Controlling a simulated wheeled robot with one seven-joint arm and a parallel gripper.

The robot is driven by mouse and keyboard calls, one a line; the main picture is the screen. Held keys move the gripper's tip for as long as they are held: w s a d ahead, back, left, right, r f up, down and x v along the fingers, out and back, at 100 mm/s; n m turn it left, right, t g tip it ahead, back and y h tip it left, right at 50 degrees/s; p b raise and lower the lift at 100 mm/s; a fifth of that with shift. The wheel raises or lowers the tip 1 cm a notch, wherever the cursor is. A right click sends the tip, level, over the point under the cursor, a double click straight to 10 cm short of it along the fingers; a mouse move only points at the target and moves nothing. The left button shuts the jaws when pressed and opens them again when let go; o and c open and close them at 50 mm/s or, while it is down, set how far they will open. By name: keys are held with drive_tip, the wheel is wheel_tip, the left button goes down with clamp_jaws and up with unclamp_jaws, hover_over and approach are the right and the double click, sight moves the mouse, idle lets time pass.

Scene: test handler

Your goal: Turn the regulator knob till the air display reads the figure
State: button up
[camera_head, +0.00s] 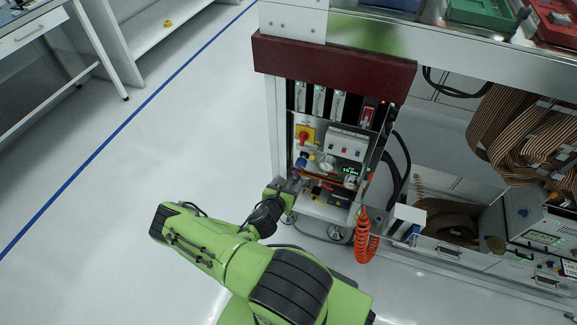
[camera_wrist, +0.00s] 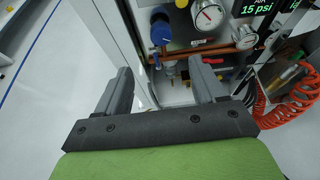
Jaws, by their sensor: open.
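The blue regulator knob (camera_wrist: 160,30) shows in the wrist view at the top centre, beneath a metal regulator body. My gripper (camera_wrist: 160,66) is open and empty, its two dark fingers apart. The knob lies beyond the fingertips, in line with the gap between them, and is not touched. The air display (camera_wrist: 257,9) at the top right reads 15 psi in green; its upper edge is cut off. A round white gauge (camera_wrist: 208,17) with a red needle sits right of the knob. In the head view the air display (camera_head: 350,171) is small and its figure cannot be read.
A copper pipe (camera_wrist: 205,51) runs across behind the fingertips. A second gauge (camera_wrist: 244,37) and an orange coiled hose (camera_wrist: 268,108) are at the right. A red-and-yellow switch (camera_head: 305,135) is above in the cabinet. Open floor (camera_head: 150,150) lies to the left.

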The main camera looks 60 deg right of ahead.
sight(300, 165)
drive_tip(key=b+x, duration=0.4)
drive_tip(key=x, duration=1)
drive_tip(key=shift+s+d+f, duration=0.1)
drive_tip(key=c, duration=1.1)
drive_tip(key=shift+o, duration=0.2)
